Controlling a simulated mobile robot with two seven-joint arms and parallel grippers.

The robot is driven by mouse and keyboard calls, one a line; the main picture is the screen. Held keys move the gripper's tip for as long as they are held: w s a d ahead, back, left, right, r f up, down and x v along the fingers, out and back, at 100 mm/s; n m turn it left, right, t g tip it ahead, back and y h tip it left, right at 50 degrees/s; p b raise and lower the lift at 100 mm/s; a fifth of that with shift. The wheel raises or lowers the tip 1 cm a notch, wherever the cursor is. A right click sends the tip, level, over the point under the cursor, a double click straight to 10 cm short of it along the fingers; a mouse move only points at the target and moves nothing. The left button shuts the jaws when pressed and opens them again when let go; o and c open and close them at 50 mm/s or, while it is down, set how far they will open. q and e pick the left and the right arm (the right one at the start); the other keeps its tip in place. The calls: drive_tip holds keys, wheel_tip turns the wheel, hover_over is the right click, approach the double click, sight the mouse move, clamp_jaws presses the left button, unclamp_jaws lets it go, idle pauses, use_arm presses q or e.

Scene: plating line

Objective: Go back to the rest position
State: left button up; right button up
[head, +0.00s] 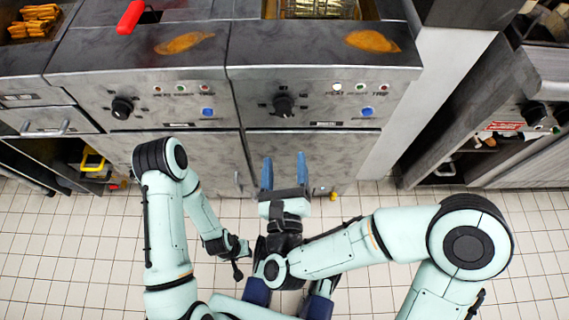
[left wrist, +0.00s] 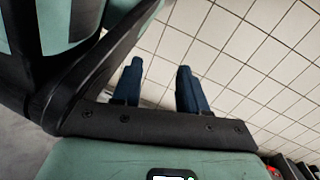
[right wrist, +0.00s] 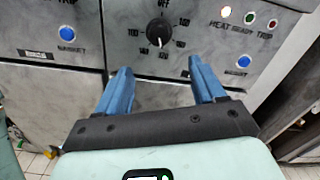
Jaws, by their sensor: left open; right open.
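My right gripper (head: 284,172) is open and empty, in the middle of the head view, with its blue fingers pointing toward the fryer fronts. In the right wrist view its two fingers (right wrist: 164,90) stand apart in front of a fryer panel with a black dial. My left arm reaches in at the left of the head view; its gripper is hard to make out there. In the left wrist view my left gripper (left wrist: 157,85) is open and empty, with its dark blue fingers apart over the tiled floor.
Two steel fryers, the left one (head: 160,90) and the right one (head: 320,80), stand ahead with dials and buttons. A red handle (head: 130,17) sticks up at the left fryer. Another counter (head: 500,100) stands at the right. Tiled floor (head: 370,290) lies clear around my base.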

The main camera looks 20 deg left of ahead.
idle(0.5)
drive_tip(key=s+d+f+n+g+p, duration=0.3)
drive_tip(key=d+f+n+g+p, duration=0.35)
drive_tip(key=n+p, duration=0.35)
drive_tip(key=s+d+f+n+g+p, duration=0.3)
drive_tip(key=d+f+n+g+p, duration=0.3)
drive_tip(key=f+n+p, duration=0.25)
use_arm(q)
drive_tip(key=s+d+r+p, duration=0.1)
drive_tip(key=d+r+p, duration=0.2)
drive_tip(key=r, duration=1.1)
drive_tip(key=s+d+r+m+g+h+p, duration=0.1)
drive_tip(key=d+r+p, duration=0.2)
drive_tip(key=r, duration=1)
drive_tip(key=shift+s+d+r+h, duration=0.15)
drive_tip(key=shift+d+r+h, duration=0.15)
drive_tip(key=shift+r, duration=0.1)
use_arm(e)
drive_tip(key=s+d+n+g+h, duration=0.1)
drive_tip(key=s+d+n+g, duration=0.5)
drive_tip(key=s, duration=0.6)
drive_tip(key=shift+d+f, duration=0.3)
drive_tip(key=shift+d, duration=0.7)
